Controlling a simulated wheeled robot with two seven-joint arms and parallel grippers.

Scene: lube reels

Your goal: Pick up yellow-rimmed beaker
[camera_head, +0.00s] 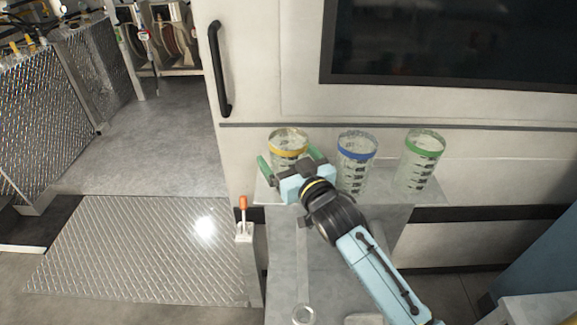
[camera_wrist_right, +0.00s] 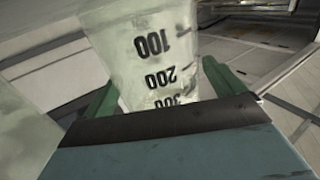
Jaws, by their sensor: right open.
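The yellow-rimmed beaker (camera_head: 289,141) stands upright at the left of a row of three on a narrow grey shelf. My right gripper (camera_head: 290,158) is open, its green fingers on either side of this beaker. In the right wrist view the clear beaker (camera_wrist_right: 150,50) with black graduation marks lies between the two fingers (camera_wrist_right: 155,92). A gap shows at the right finger; contact at the left finger cannot be told. The beaker's lower part is hidden by my gripper in the head view. My left gripper is not in view.
A blue-rimmed beaker (camera_head: 357,150) stands close to the right of my gripper, and a green-rimmed beaker (camera_head: 424,160) farther right. A white wall panel is behind the shelf (camera_head: 392,207). A small orange-handled lever (camera_head: 243,203) is at the lower left.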

